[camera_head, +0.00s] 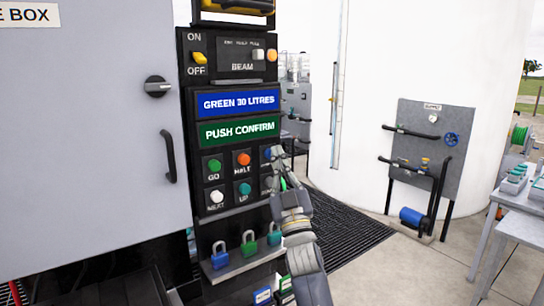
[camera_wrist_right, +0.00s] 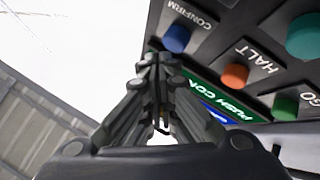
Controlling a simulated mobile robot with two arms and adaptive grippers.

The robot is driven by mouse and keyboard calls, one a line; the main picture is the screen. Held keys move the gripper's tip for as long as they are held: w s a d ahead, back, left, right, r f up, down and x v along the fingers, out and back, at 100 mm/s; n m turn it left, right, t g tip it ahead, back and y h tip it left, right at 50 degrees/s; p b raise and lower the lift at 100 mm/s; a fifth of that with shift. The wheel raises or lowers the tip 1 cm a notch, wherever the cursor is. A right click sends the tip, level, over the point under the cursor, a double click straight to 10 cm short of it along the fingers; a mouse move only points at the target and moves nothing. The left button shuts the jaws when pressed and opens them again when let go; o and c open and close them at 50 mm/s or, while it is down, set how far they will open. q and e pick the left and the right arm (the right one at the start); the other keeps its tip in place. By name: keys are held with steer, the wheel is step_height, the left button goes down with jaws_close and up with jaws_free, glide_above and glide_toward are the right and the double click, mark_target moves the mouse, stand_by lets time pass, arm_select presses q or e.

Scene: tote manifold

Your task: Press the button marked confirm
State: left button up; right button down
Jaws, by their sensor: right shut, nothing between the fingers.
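The blue button marked CONFIRM (camera_wrist_right: 176,38) is on the dark button panel, with its label beside it in the right wrist view. In the head view a sliver of the blue button (camera_head: 267,154) shows at the panel's right edge, partly hidden by my right gripper. My right gripper (camera_head: 277,154) is shut and empty, with its fingertips right by the blue button. In the right wrist view its closed fingertips (camera_wrist_right: 158,62) are just below the button. I cannot tell whether they touch it. My left gripper is not in view.
Next to the blue button are the orange HALT button (camera_head: 243,159), green GO button (camera_head: 214,166), white NEXT button (camera_head: 217,196) and teal UP button (camera_head: 244,188). A green display (camera_head: 239,131) above reads PUSH CONFIRM. Padlocks (camera_head: 249,245) hang below. A grey door (camera_head: 90,130) stands left.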

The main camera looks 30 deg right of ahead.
steer(key=shift+w, duration=0.3)
steer(key=shift+w+a+b, duration=0.1)
steer(key=shift+w+b, duration=0.25)
steer(key=shift+w, duration=0.25)
stand_by(0.7)
steer(key=shift+s, duration=0.1)
steer(key=shift+s+p, duration=0.4)
steer(key=shift+s, duration=0.55)
steer(key=s, duration=0.1)
steer(key=s+p, duration=0.1)
steer(key=s, duration=0.3)
steer(key=shift+d, duration=0.3)
steer(key=shift+f, duration=0.15)
stand_by(0.5)
